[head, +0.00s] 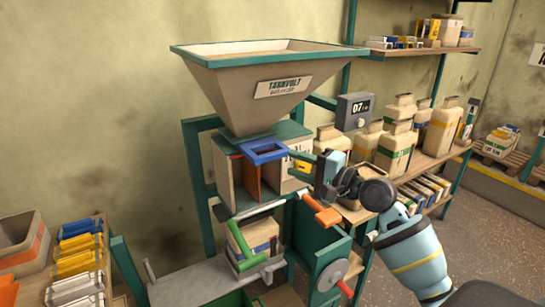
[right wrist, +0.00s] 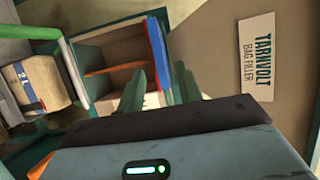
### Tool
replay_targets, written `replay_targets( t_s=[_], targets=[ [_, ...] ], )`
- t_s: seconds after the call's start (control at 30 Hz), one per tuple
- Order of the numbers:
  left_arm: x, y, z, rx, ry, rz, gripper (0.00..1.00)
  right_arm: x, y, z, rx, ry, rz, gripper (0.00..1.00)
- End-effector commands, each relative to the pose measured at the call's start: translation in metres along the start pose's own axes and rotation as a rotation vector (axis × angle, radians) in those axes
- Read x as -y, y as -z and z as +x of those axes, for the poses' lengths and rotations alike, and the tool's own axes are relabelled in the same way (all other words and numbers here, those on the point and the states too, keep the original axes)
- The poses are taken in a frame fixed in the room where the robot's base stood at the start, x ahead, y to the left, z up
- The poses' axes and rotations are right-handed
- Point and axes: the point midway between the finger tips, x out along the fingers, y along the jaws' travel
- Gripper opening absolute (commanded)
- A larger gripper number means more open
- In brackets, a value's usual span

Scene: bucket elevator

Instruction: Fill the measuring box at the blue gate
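The blue gate (head: 268,158) is a blue frame under the mouth of the beige hopper (head: 245,85). It also shows as a blue bar in the right wrist view (right wrist: 156,52). Below it is an open-fronted box (head: 225,172) with an orange-brown panel (head: 251,180) inside; I take it for the measuring box, and its fill level cannot be told. My right gripper (head: 300,168) is just right of the blue gate. In the right wrist view its two dark green fingers (right wrist: 160,85) are apart, near the blue bar, with nothing visibly held. My left gripper is not in view.
A green lever (head: 257,207) and an orange handle (head: 328,217) stick out below the box. A paper bag (head: 260,236) stands underneath. A grey display (head: 355,111) hangs right of the hopper. Shelves of jugs (head: 394,152) stand behind my right arm; a bin (head: 22,243) is at left.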

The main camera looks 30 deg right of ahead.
Motion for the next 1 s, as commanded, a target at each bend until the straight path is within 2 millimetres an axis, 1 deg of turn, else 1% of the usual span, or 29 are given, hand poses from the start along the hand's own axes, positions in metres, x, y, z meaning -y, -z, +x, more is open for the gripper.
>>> replay_targets(
  t_s=[0.17, 0.27, 0.5, 0.63, 0.8, 1.0],
  targets=[
    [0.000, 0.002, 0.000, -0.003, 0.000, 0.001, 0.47, 0.000, 0.000, 0.006, -0.001, 0.001, -0.001, 0.35],
    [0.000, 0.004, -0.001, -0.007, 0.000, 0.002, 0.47, 0.001, 0.000, 0.018, -0.001, 0.002, -0.001, 0.35],
    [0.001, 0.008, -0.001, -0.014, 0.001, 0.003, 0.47, 0.001, 0.000, 0.054, -0.001, 0.001, -0.003, 0.35],
    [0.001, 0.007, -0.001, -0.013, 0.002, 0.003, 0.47, 0.000, 0.000, 0.069, -0.001, 0.001, -0.001, 0.35],
    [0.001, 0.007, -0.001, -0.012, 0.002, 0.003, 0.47, -0.001, 0.000, 0.077, -0.001, -0.001, -0.004, 0.35],
    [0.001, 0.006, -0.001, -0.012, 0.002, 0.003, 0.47, -0.002, 0.000, 0.078, -0.001, -0.002, -0.004, 0.35]
  ],
)
